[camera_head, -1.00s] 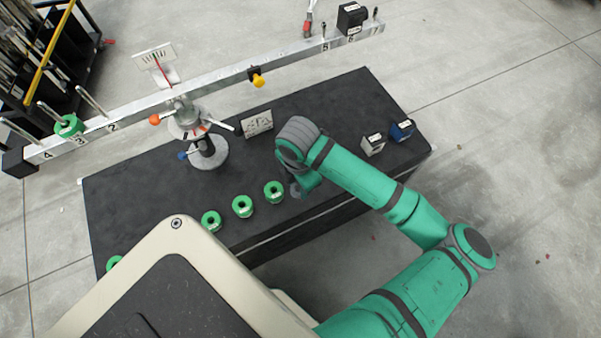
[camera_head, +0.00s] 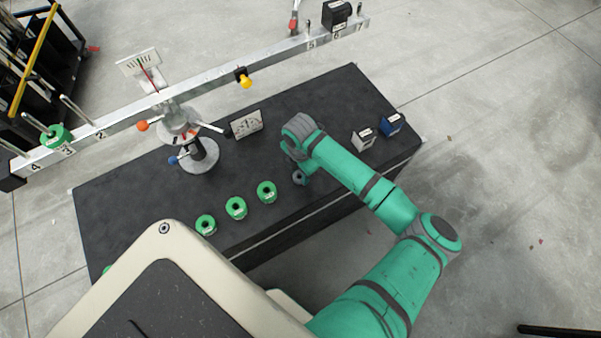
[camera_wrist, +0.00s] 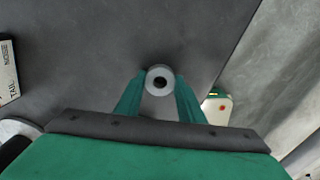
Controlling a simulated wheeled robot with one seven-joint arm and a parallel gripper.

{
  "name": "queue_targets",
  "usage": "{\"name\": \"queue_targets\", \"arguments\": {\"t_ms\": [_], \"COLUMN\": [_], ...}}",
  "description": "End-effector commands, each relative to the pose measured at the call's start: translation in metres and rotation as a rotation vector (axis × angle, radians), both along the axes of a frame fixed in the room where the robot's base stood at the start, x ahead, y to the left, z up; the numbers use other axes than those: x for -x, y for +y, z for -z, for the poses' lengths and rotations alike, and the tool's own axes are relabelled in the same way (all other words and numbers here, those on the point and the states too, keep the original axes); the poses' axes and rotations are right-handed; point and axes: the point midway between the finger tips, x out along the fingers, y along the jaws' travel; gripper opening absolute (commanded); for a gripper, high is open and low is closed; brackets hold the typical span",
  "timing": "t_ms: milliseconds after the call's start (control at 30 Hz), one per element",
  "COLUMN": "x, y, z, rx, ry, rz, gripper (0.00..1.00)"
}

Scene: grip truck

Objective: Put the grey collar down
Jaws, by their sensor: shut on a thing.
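The grey collar (camera_head: 298,178) is a small ring with a dark hole, near the front edge of the black table (camera_head: 330,100). In the wrist view the collar (camera_wrist: 160,71) sits between the two green fingers of my gripper (camera_wrist: 160,84), with its hole facing the camera. My gripper is shut on it. In the head view my wrist hides part of the grip. I cannot tell whether the collar touches the tabletop or hangs just above it.
Green collars (camera_head: 236,208) stand in a row to the left. A white block (camera_head: 362,139) and a blue block (camera_head: 391,124) stand to the right. A white card (camera_head: 246,124) and the balance stand (camera_head: 199,157), bearing a numbered beam (camera_head: 205,82), are behind. Tabletop between is clear.

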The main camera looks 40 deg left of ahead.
Motion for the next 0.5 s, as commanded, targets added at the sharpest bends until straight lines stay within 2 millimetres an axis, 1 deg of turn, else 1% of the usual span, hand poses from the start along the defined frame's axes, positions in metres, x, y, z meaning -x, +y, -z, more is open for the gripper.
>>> {"name": "queue_targets", "arguments": {"t_ms": [300,333,367,400,500], "x": [-0.0006,-0.0006,-0.0008,-0.0009,-0.0010], "y": [-0.0013,-0.0014,-0.0016,-0.0018,-0.0020], "z": [0.0028,0.0032,0.0029,0.0029,0.0028], "rx": [-0.001,-0.001,-0.001,-0.001,-0.001], "ry": [0.001,0.001,0.000,0.000,0.000], "rz": [0.003,0.003,0.003,0.004,0.004], "gripper": [0.04,0.38,0.45,0.54,0.54]}}
